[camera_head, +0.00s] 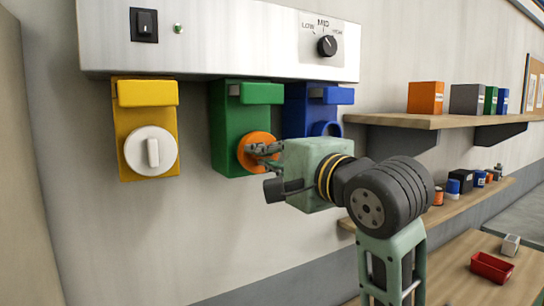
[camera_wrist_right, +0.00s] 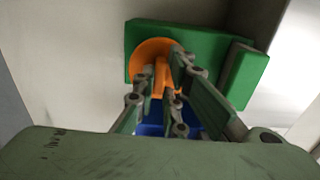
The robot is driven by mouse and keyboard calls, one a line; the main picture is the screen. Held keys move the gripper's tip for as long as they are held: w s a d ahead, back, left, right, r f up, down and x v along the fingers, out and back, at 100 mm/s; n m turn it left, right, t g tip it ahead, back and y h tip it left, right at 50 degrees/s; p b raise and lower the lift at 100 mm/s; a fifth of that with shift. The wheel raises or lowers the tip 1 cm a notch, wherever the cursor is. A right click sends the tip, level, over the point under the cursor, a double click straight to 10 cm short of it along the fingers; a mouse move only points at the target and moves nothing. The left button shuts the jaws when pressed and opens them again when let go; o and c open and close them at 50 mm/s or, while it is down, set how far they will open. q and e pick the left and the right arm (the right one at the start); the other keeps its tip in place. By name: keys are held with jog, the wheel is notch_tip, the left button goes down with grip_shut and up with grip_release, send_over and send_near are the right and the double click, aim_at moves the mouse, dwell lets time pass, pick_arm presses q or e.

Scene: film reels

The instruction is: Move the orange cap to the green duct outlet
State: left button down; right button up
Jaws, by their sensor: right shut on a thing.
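The orange cap (camera_head: 249,143) is a round disc with a raised grip bar, up against the front of the green duct outlet (camera_head: 228,119). It also shows in the right wrist view (camera_wrist_right: 150,52), over the face of the green outlet (camera_wrist_right: 200,42). I cannot tell whether it is fully seated. My right gripper (camera_head: 264,150) is shut on the cap's grip bar, and its fingers reach it in the wrist view (camera_wrist_right: 164,84). The fingers hide part of the cap. My left gripper is not in view.
The yellow outlet (camera_head: 132,110) at left carries a white cap (camera_head: 152,151). The blue outlet (camera_head: 304,107) is close on the right, partly behind my right gripper, with a blue round part (camera_head: 328,128). A control panel (camera_head: 235,40) hangs above. Shelves (camera_head: 450,121) stand at right.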

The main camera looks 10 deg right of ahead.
jog(key=shift+w+a, duration=0.15)
jog(key=shift+w, duration=0.25)
dwell(0.3)
jog(key=o, duration=0.8)
jog(key=shift+w, duration=0.1)
jog(key=shift+c, duration=0.2)
jog(key=v, duration=1.2)
jog(key=shift+a, duration=0.1)
